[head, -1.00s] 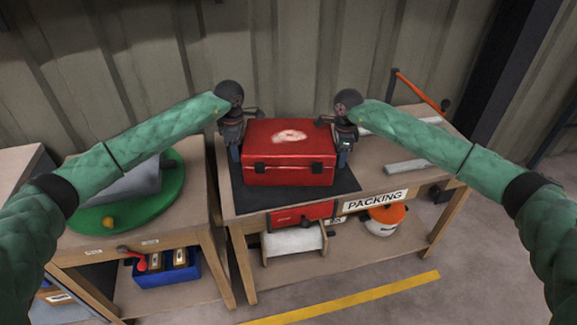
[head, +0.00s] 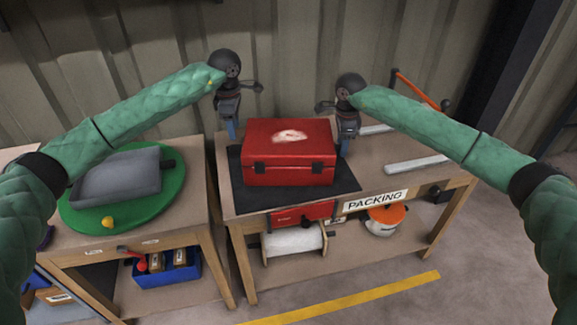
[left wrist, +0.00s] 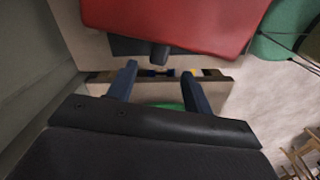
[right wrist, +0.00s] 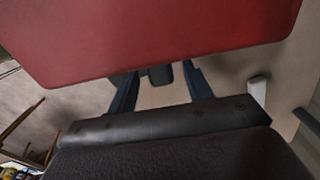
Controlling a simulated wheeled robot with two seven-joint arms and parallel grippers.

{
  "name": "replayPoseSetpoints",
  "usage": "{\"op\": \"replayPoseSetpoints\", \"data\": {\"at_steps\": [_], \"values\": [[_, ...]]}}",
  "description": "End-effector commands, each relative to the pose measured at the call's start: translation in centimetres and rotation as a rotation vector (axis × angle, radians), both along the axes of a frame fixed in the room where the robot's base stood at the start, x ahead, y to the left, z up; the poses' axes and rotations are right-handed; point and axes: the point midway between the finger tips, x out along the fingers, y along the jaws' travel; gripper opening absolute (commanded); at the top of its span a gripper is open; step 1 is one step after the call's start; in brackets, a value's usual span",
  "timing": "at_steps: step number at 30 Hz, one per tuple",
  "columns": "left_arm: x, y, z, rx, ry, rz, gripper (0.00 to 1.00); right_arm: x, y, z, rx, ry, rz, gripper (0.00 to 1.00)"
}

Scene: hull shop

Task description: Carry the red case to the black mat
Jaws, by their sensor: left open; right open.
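The red case (head: 288,158) sits flat and closed on the black mat (head: 335,192) on the packing bench. It has a pale worn patch on its lid and two dark latches on its front. My left gripper (head: 230,130) is open, above and to the left of the case, apart from it. In the left wrist view its fingers (left wrist: 160,85) are spread and empty, with the case (left wrist: 175,22) beyond them. My right gripper (head: 345,146) is open beside the case's right end.
Pale bars (head: 415,165) lie right of the mat. A red drawer (head: 302,215), a paper roll (head: 293,242) and an orange-lidded pot (head: 385,217) are below.

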Motion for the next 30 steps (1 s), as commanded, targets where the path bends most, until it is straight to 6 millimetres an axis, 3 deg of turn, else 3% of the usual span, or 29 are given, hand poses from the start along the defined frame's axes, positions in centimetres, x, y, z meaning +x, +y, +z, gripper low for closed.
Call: {"op": "replayPoseSetpoints", "data": {"at_steps": [6,12,30], "values": [[0.0,0.0,0.0,0.000,0.000,0.000,0.51,0.0,0.0,4.1,0.000,-0.001,0.001,0.51],[0.0,0.0,0.0,0.000,0.000,0.000,0.51,0.0,0.0,6.4,-0.001,0.000,0.001,0.51],[0.0,0.0,0.0,0.000,0.000,0.000,0.51,0.0,0.0,7.1,-0.001,0.001,0.001,0.51]]}}
